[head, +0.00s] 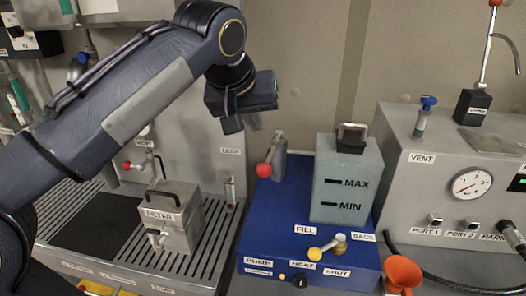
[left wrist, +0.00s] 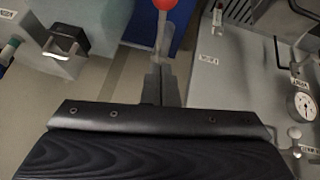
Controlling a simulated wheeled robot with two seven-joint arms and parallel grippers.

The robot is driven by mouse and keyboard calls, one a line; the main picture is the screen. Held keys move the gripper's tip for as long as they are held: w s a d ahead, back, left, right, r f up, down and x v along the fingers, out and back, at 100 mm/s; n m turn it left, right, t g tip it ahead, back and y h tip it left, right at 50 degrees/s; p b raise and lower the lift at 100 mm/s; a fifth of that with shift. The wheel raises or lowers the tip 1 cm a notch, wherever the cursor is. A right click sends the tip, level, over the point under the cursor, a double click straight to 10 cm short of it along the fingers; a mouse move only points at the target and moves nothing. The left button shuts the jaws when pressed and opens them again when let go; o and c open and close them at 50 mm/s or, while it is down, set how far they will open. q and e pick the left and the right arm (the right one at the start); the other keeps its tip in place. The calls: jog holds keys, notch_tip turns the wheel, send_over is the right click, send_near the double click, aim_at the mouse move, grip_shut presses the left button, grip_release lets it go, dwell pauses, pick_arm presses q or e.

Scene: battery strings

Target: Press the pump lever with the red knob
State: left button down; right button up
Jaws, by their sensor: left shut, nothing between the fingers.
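The pump lever's red knob (head: 264,170) is at the left end of the blue pump base (head: 262,222), beside a grey post (head: 280,155). The knob also shows at the top edge of the left wrist view (left wrist: 164,4), with its grey stem partly in line with my fingers. My left gripper (head: 241,123) is shut and empty, pointing down. In the head view it is above and left of the knob, apart from it. In the left wrist view its fingers (left wrist: 160,82) are below the knob. My right gripper is not in view.
A grey tank (head: 347,185) marked MAX and MIN stands on the blue base, right of the lever. A filter box (head: 172,215) and another red knob (head: 127,165) are at the left. A gauge box (head: 450,190) and an orange funnel (head: 403,272) are at the right.

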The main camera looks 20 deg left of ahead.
aim_at(268, 158)
pick_arm(q)
jog(key=f, duration=0.2)
jog(key=w+f, duration=0.1)
jog(key=f, duration=0.4)
jog(key=shift+w+d, duration=0.35)
jog(key=shift+d, duration=0.05)
jog(key=shift+f, duration=0.2)
